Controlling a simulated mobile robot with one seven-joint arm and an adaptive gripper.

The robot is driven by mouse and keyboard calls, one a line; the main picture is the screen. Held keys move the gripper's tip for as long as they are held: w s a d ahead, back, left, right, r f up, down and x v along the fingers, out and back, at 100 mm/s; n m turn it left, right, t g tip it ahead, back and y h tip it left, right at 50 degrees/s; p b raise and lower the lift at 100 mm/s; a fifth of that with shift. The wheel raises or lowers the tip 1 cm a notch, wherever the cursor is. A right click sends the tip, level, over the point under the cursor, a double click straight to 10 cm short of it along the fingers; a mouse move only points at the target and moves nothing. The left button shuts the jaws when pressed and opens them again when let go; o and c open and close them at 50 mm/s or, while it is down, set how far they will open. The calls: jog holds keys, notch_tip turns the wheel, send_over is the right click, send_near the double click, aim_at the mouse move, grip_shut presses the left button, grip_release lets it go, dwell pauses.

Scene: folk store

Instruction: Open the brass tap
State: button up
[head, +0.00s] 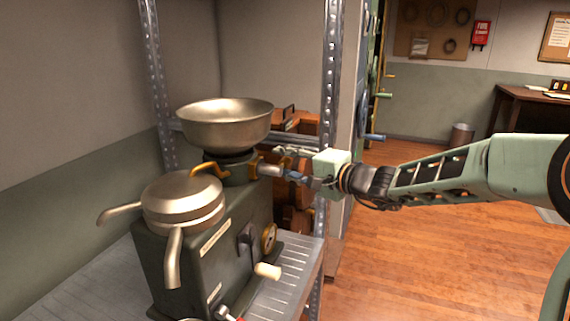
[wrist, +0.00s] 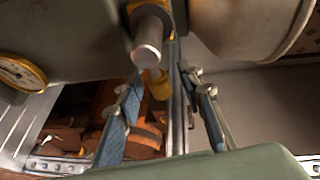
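The brass tap (head: 254,163) sits on the side of the green machine under the wide metal bowl (head: 226,125), with a silver cylinder sticking out towards my gripper. In the wrist view the silver cylinder (wrist: 148,55) has a brass collar behind it, and a brass piece (wrist: 158,86) hangs below. My gripper (head: 284,165) is right beside the tap in the head view. Its two blue-grey fingers stand apart with nothing held between them in the wrist view (wrist: 162,82). Whether a finger touches the tap cannot be told.
The machine (head: 215,255) stands on a metal shelf (head: 290,278) with a lidded metal part (head: 183,200) and spouts at left. A perforated shelf post (head: 330,90) rises close behind my gripper. Wooden boxes (head: 296,125) are behind. Open wooden floor (head: 430,250) lies to the right.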

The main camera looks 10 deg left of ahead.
jog(key=shift+a, duration=0.1)
grip_shut()
jog(key=shift+p, duration=0.5)
jog(key=m+p, duration=0.1)
jog(key=p, duration=0.1)
jog(key=m+g+p, duration=0.1)
jog(key=p, duration=0.1)
jog(key=shift+f+m+h, duration=0.3)
jog(key=m+g+p, duration=0.1)
jog(key=p, duration=0.1)
jog(key=f+m+p, duration=0.1)
jog(key=p, duration=0.2)
jog(key=shift+s+f+g, duration=0.15)
jog(key=shift+s+g, duration=0.15)
jog(key=shift+g, duration=0.1)
jog(key=m+g+p, duration=0.1)
jog(key=p, duration=0.2)
jog(key=s+f+m+g+p, duration=0.1)
jog(key=p, duration=0.2)
jog(key=shift+a+f+m+h, duration=0.1)
jog(key=shift+m+h, duration=0.2)
jog(key=shift+m, duration=0.1)
jog(key=s+f+m+g+p, duration=0.1)
jog(key=m+p, duration=0.1)
jog(key=p, duration=0.2)
jog(key=shift+s+a+f+g, duration=0.1)
jog(key=shift+f+g, duration=0.05)
jog(key=shift+g, duration=0.25)
jog(key=shift+m, duration=0.3)
